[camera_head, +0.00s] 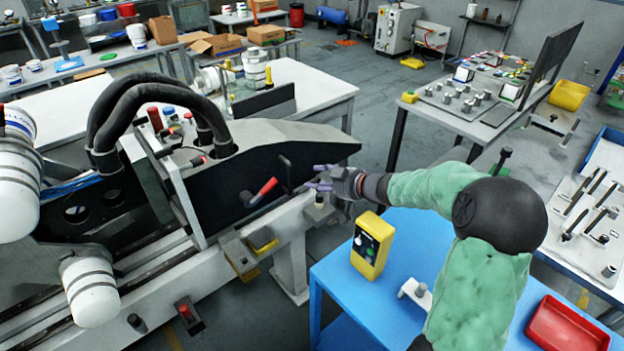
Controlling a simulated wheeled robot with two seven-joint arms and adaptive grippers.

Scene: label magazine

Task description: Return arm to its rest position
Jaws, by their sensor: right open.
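My right arm, in a green sleeve with a dark round elbow, reaches in from the lower right over the blue table. Its grey gripper (322,178) has purple-tipped fingers that point left. They are spread apart with nothing seen between them. The gripper is beside the right end of the large machine (270,150), above its pale rail. A small grey post stands just under the fingers; I cannot tell whether they touch. My left gripper is not in view.
A yellow control box (372,246) stands on the blue table (420,232), just below my right forearm. A red tray (567,325) lies at the lower right. A red-handled lever (262,191) sits on the machine's side, left of the gripper. Grey floor is open behind.

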